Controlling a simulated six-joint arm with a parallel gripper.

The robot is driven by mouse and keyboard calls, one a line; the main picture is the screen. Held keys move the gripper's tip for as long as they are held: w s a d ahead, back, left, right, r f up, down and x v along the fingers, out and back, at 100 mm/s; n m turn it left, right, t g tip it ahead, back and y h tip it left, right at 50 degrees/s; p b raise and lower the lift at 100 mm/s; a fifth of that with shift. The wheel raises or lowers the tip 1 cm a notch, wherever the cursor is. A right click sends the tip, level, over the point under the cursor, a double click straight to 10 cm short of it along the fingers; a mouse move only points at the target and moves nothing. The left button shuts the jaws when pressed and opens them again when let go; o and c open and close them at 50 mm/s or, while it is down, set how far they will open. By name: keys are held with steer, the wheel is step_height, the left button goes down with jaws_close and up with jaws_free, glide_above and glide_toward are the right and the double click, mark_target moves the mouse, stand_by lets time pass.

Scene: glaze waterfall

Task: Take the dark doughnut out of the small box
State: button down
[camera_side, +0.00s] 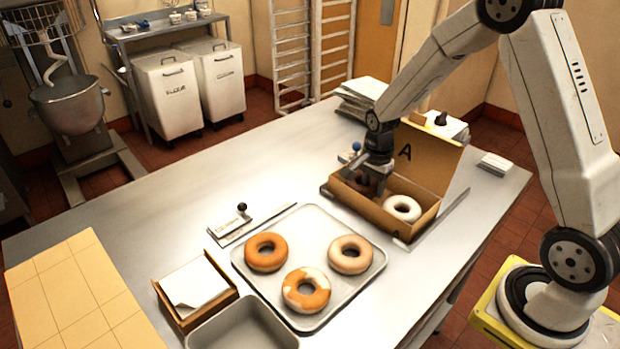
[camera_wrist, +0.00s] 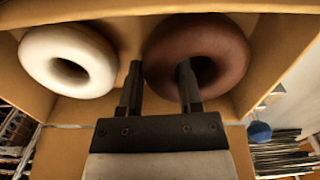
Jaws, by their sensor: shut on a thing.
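The small box (camera_side: 426,221) is open cardboard with its lid raised, marked "A", on the right part of the table. The dark doughnut (camera_wrist: 212,35) is brown and lies in the box beside a white doughnut (camera_side: 403,208). The white doughnut also shows in the wrist view (camera_wrist: 38,58). My gripper (camera_wrist: 160,78) reaches down into the box. One finger is in the dark doughnut's hole and the other is at its outer side, so it is shut on the ring. In the side view the gripper (camera_side: 374,176) hides most of the dark doughnut.
A metal tray (camera_side: 322,222) with several doughnuts lies left of the box. A small box of paper sheets (camera_side: 198,290) and an empty metal pan (camera_side: 243,330) are at the front. A blue knob (camera_wrist: 259,131) is close to the box. The table's back left is clear.

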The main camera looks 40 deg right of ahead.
steer(key=shift+r, duration=0.5)
steer(key=s+r, duration=0.1)
steer(key=r, duration=0.1)
steer(key=s+r, duration=0.3)
steer(key=r, duration=0.1)
steer(key=shift+s+a+r, duration=0.25)
steer(key=shift+a, duration=0.15)
steer(key=s+a+r, duration=0.2)
steer(key=s+r, duration=0.2)
steer(key=s, duration=0.5)
steer(key=shift+r, duration=0.2)
steer(key=shift+s, duration=0.15)
